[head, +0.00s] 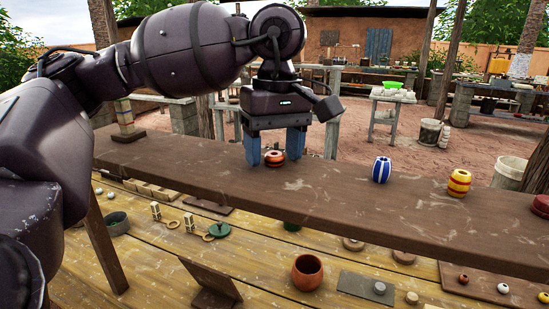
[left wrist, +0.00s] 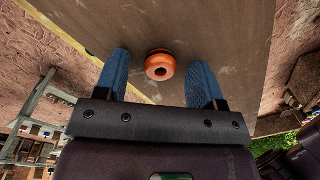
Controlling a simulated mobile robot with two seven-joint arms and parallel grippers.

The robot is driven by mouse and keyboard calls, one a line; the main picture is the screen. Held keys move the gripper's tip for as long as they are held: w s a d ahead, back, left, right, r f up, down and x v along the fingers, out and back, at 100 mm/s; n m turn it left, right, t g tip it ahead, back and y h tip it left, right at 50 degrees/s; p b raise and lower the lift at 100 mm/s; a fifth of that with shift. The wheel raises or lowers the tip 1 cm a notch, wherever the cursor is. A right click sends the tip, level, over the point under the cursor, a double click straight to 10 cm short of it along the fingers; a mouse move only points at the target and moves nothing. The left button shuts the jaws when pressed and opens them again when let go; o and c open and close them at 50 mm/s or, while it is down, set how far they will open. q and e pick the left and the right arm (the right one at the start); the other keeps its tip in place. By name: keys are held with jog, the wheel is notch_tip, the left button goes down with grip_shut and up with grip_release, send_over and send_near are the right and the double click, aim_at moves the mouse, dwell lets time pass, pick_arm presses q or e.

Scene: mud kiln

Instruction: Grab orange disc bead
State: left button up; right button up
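The orange disc bead (head: 274,158) sits on the raised brown plank shelf (head: 330,193). It is orange with a dark and pale band and a hole in its top. My left gripper (head: 273,158) is over it, pointing down, with its blue fingers open on either side of the bead. In the left wrist view the bead (left wrist: 160,66) lies between and slightly beyond the open fingertips (left wrist: 158,75), with gaps on both sides. My right gripper is in neither view.
On the same plank stand a blue-and-white striped bead (head: 381,169), a yellow-and-red bead (head: 459,183) and a dark red piece (head: 541,205) at the right edge. A wooden table (head: 265,262) below holds a clay pot (head: 307,272) and small parts. The plank between the beads is clear.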

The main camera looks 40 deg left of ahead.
pick_arm(q)
jog(key=c, duration=1)
jog(key=shift+o, duration=0.2)
